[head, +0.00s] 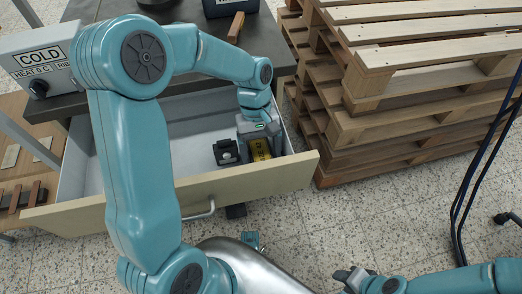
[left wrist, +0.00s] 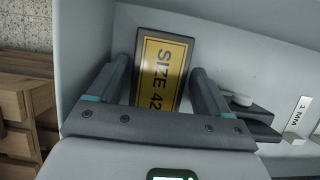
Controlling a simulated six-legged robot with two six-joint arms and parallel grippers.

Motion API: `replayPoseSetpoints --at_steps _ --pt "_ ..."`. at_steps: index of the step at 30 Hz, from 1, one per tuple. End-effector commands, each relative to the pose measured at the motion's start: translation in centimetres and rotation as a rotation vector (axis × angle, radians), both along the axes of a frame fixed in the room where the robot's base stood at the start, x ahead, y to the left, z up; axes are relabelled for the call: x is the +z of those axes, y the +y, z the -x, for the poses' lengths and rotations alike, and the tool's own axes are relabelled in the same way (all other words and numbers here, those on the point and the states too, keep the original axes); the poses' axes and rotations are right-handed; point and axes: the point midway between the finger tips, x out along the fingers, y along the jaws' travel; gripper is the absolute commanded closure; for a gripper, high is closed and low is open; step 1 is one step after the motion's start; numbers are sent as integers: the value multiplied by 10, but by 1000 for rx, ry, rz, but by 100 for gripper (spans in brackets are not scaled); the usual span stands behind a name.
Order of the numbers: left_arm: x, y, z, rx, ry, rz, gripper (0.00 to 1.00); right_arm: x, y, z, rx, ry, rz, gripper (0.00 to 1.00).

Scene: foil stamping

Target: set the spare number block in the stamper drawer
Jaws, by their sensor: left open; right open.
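The number block, a dark-edged block with a yellow face reading SIZE 42, is in the open stamper drawer (head: 215,192), near its right end. It shows in the head view (head: 260,150) and in the left wrist view (left wrist: 160,70). My left gripper (head: 257,150) reaches down into the drawer. In the left wrist view its open fingers (left wrist: 157,88) stand on either side of the block, with gaps visible. I cannot tell whether the block rests fully on the drawer floor. My right gripper (head: 352,277) is low at the bottom, away from the drawer, and open.
A black fixture (head: 227,151) sits in the drawer left of the block. A 1 MM label (left wrist: 298,115) shows on the right in the wrist view. Stacked wooden pallets (head: 400,95) stand close to the drawer's right.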

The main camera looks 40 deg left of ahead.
Motion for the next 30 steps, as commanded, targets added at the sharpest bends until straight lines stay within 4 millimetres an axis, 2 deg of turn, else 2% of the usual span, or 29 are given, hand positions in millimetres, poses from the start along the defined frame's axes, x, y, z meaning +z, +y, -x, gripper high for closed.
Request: replayPoseSetpoints --at_steps 9,15,20,30 --pt "70 21 -18 3 -5 -1 21 34 0 0 0 0 0 57" --pt "99 31 -26 2 -2 -1 21 45 0 0 0 0 0 57" --pt "107 34 -29 1 -1 0 21 47 0 0 0 0 0 57" --pt "107 34 -29 0 -1 0 21 46 0 0 0 0 0 57"
